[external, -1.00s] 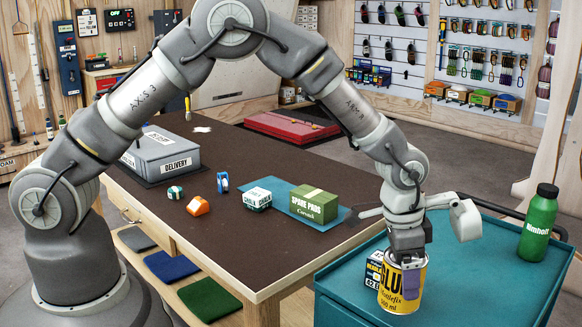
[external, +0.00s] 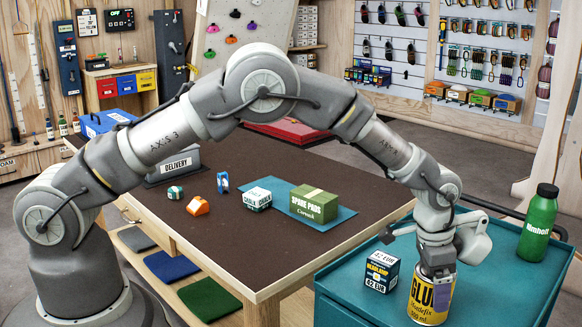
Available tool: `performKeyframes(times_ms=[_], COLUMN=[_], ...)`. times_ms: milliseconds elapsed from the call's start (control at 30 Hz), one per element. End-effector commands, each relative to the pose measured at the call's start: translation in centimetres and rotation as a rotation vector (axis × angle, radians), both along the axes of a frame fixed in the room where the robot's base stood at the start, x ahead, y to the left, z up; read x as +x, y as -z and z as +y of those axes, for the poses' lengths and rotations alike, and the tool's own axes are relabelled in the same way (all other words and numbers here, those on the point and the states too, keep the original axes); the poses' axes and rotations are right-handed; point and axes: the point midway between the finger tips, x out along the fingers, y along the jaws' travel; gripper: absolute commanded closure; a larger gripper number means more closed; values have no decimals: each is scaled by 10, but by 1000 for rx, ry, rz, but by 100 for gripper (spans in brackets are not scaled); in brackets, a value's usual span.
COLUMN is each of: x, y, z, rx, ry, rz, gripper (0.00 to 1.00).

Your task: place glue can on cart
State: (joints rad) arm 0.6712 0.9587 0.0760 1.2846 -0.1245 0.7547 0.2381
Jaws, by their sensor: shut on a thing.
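The yellow glue can (external: 428,305) stands upright at the front of the teal cart (external: 497,285), its lower edge near or on the cart top. My gripper (external: 437,282) points down over the can and is shut on it, one finger showing against the label. The can's top is hidden by the gripper. I cannot tell whether the can's base touches the cart.
A small headlamp box (external: 382,271) stands on the cart just left of the can. A green bottle (external: 538,223) stands at the cart's back right. The dark table (external: 240,245) beside the cart holds a green spare pads box (external: 314,203) and a chalk box (external: 258,199).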

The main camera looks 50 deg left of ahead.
Motion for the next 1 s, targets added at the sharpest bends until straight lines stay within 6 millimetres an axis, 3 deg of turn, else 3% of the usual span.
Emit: performKeyframes(times_ms=[100,367,467,800,1000], x=[0,0,-1,-9,-12], y=[1,-4,-17,-95,-117], z=[0,0,1,10,13], rx=[0,0,-1,-1,1], ry=[0,0,0,0,0], rz=[0,0,-1,-1,1], gripper=[0,0,0,0,0])
